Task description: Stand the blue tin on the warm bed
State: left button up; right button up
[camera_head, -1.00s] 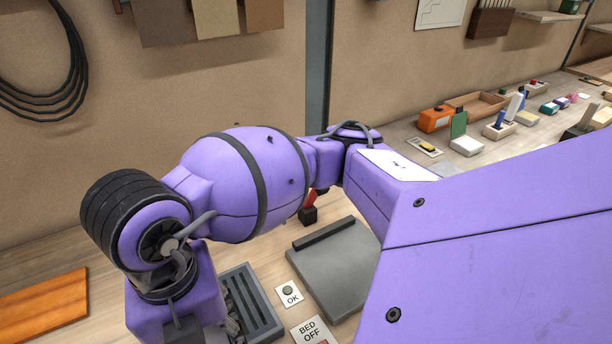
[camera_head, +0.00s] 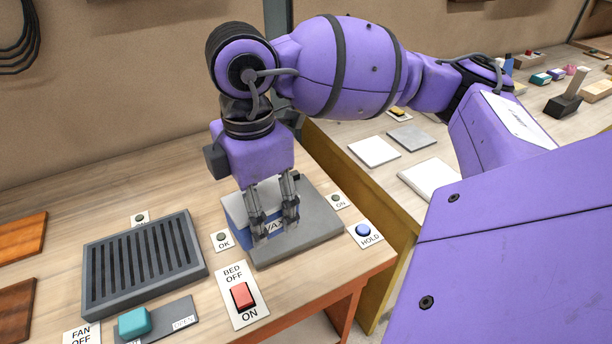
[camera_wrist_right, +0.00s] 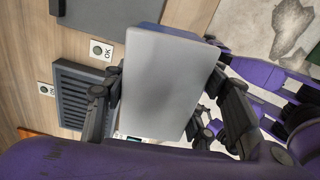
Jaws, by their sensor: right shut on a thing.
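The blue tin (camera_head: 238,214), a boxy tin with a pale label reading WAX, is upright between the fingers of my right gripper (camera_head: 271,230). The gripper is shut on its sides. The warm bed (camera_head: 322,212) is a grey plate beneath and around the tin; I cannot tell whether the tin's base touches it. In the right wrist view the tin's pale grey top (camera_wrist_right: 165,85) fills the middle, with a finger on each side. The fingers hide part of the tin's front. My left gripper is not in view.
A red bed switch (camera_head: 242,296) sits in front of the bed, and a blue HOLD button (camera_head: 363,231) is right of it. A dark slotted grille (camera_head: 143,262) lies left, with a teal slider (camera_head: 134,321) before it. Flat pads (camera_head: 374,151) lie on the bench behind.

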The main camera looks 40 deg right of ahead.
aim_at(264, 204)
jog(key=shift+s+m, duration=0.25)
jog(key=shift+m, duration=0.15)
jog(key=shift+w+f, duration=0.1)
jog(key=shift+w, duration=0.05)
jog(key=shift+w+d+f+m+b, duration=0.15)
jog(key=shift+w+d+f+b, duration=0.35)
jog(key=shift+w, duration=0.1)
jog(key=shift+w+d+f+m+b, duration=0.15)
jog(key=shift+w+d+f+b, duration=0.25)
jog(key=shift+w+b, duration=0.15)
jog(key=w+d+f, duration=0.4)
jog(key=d, duration=0.1)
jog(key=w+d+f+p, duration=0.1)
jog(key=d+f, duration=0.1)
jog(key=shift+w+d+f, duration=0.1)
jog(key=shift+w+d, duration=0.15)
jog(key=shift+w, duration=0.15)
jog(key=shift+w+d+f, duration=0.35)
jog(key=shift+d+f, duration=0.1)
jog(key=shift+f, duration=0.25)
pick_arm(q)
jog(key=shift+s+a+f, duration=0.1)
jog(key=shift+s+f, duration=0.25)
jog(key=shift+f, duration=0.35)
pick_arm(e)
jog(key=shift+w+d+f, duration=0.1)
jog(key=shift+d+f, duration=0.05)
jog(key=shift+f, duration=1.55)
jog(key=shift+f, duration=0.1)
